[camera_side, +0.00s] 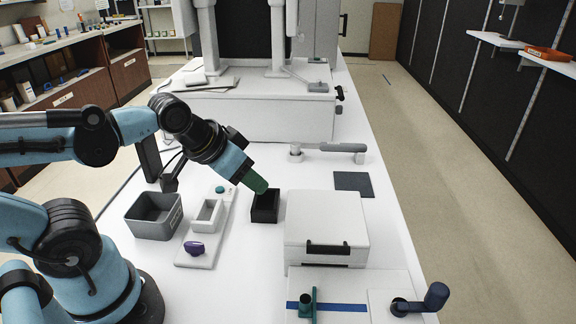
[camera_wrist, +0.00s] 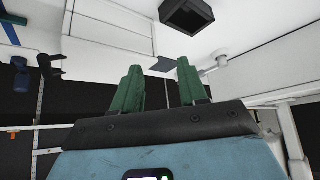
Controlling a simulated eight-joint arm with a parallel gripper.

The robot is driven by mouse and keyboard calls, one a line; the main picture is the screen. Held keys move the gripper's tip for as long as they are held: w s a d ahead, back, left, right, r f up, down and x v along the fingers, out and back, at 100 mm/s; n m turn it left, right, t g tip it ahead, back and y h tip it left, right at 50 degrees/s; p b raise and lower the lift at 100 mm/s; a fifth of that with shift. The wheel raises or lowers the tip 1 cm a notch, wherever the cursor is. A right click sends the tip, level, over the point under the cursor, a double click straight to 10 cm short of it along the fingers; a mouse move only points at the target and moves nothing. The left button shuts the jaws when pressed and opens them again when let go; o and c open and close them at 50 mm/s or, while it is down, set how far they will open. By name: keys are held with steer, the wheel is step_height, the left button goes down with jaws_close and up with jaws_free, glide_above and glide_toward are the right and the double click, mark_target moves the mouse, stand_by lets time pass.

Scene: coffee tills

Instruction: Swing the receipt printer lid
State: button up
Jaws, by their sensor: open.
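The receipt printer appears to be the white box (camera_side: 326,220) with a flat top lid, right of centre on the white table in the side view. A dark handle (camera_side: 328,248) is on its front face, and the lid looks closed. The white box also shows at the upper left of the wrist view (camera_wrist: 108,28). My gripper (camera_side: 258,185) has green fingers and points down to the right, above and behind a small open black box (camera_side: 265,212), left of the printer. In the wrist view my gripper (camera_wrist: 160,70) is open with nothing between its fingers.
A teal post (camera_side: 308,301) and a dark crank (camera_side: 432,299) are in front of the printer. A grey lever (camera_side: 343,147) and dark mat (camera_side: 353,184) lie behind it.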

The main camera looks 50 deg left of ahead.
steer(key=shift+c, duration=0.6)
steer(key=m+g+y, duration=0.2)
steer(key=m+g, duration=0.1)
steer(key=m, duration=0.3)
glide_above(329, 248)
steer(key=s+a, duration=0.1)
steer(key=a, duration=0.5)
steer(key=shift+s+r, duration=0.2)
steer(key=shift+r, duration=0.1)
steer(key=s+d+m+t+y, duration=0.1)
steer(key=s+d+m+y, duration=0.2)
steer(key=d, duration=0.7)
steer(key=shift+y, duration=0.3)
steer(key=x, duration=0.8)
steer(key=shift+w+r, duration=0.25)
steer(key=shift+w, duration=0.05)
steer(key=shift+s+r, duration=0.1)
steer(key=shift+r, duration=0.05)
jaws_close()
steer(key=shift+r, duration=0.1)
